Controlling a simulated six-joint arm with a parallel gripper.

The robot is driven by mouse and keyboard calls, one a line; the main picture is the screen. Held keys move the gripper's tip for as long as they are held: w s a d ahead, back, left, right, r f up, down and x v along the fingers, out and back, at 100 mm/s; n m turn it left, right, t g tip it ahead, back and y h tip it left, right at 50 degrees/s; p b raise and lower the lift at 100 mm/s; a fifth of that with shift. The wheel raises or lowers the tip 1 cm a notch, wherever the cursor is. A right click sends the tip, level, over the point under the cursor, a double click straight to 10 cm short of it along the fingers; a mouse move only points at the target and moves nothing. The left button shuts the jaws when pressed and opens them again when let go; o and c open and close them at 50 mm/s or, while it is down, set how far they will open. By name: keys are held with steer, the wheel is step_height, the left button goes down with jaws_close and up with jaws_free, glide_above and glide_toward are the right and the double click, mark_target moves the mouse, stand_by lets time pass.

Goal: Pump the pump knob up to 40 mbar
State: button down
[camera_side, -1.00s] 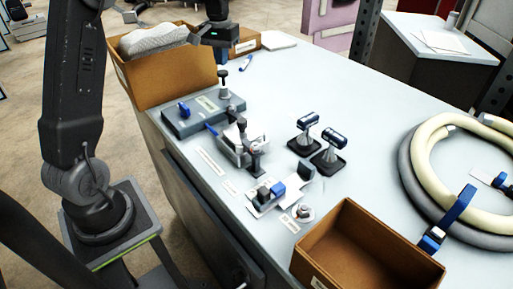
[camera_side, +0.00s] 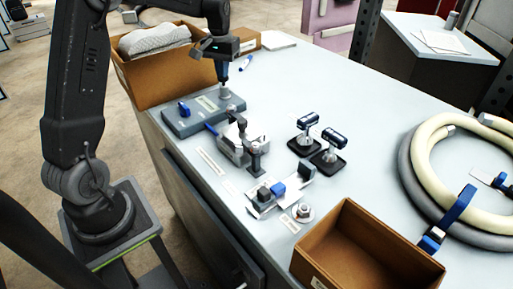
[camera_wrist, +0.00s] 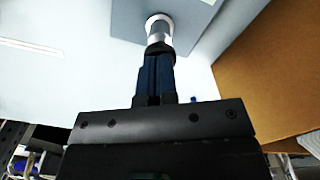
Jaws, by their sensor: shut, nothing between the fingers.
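The pump knob (camera_side: 224,93) stands on the grey box at the back left of the bench. Its silver base shows in the side view, and its dark cap is mostly hidden at my fingertips. My gripper (camera_side: 222,79) points straight down above it, with its fingers together and nothing between them. In the wrist view, the closed fingers (camera_wrist: 156,62) end at the knob's dark top, and the knob's silver collar (camera_wrist: 159,24) shows beyond. The tips look in contact with the knob's top. No pressure reading is legible.
The grey box (camera_side: 180,124) has a blue switch (camera_side: 184,109). A cardboard box (camera_side: 165,80) stands close behind my gripper. The roller fixture (camera_side: 232,150), two black-based handles (camera_side: 331,152) and an empty brown box (camera_side: 355,268) lie forward. Coiled hoses (camera_side: 405,180) are at right.

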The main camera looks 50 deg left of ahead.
steer(key=shift+f, duration=1.05)
steer(key=shift+r, duration=0.1)
steer(key=shift+r, duration=3.7)
